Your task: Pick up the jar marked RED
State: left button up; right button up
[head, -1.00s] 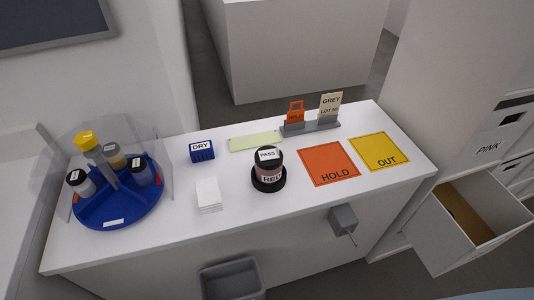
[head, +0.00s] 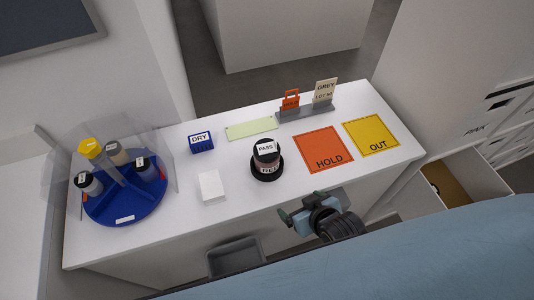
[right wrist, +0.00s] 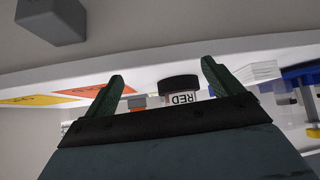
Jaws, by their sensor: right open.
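The jar marked RED (head: 267,158) has a dark lid with a white PASS label and stands upright on a black round base (head: 268,176) on the white counter. In the right wrist view the jar (right wrist: 183,96) shows upside down, its RED label between my fingers in the picture but beyond them. My right gripper (head: 310,206) is open and empty, at the counter's front edge, to the right of and nearer than the jar, not touching it. Its two green fingers also frame the right wrist view (right wrist: 162,70). My left gripper is not in view.
A blue carousel (head: 125,213) with several jars and a clear shield stands at left. A DRY box (head: 201,142), white pad (head: 211,186), green strip (head: 251,128), card rack (head: 306,113), orange HOLD mat (head: 323,148) and yellow OUT mat (head: 371,135) surround the jar. An open drawer (head: 465,180) is right.

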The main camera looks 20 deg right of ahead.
notch_tip(320, 180, up, 6)
jog(key=w+t, duration=0.1)
jog(key=w, duration=0.1)
jog(key=t, duration=0.4)
send_near(265, 148)
jog(key=shift+y, duration=0.4)
jog(key=w+f, duration=0.2)
jog(key=w, duration=0.1)
jog(key=w+f, duration=0.1)
jog(key=w, duration=0.1)
jog(key=shift+w+d+f+p, duration=0.2)
jog(key=shift+d+f+p, duration=0.1)
jog(key=shift+p, duration=0.1)
jog(key=shift+a+x, duration=0.15)
jog(key=shift+x, duration=1.2)
jog(key=shift+a+x, duration=0.15)
jog(key=shift+x, duration=1.15)
jog(key=c, duration=1.1)
jog(key=shift+r, duration=0.1)
jog(key=shift+c, duration=0.2)
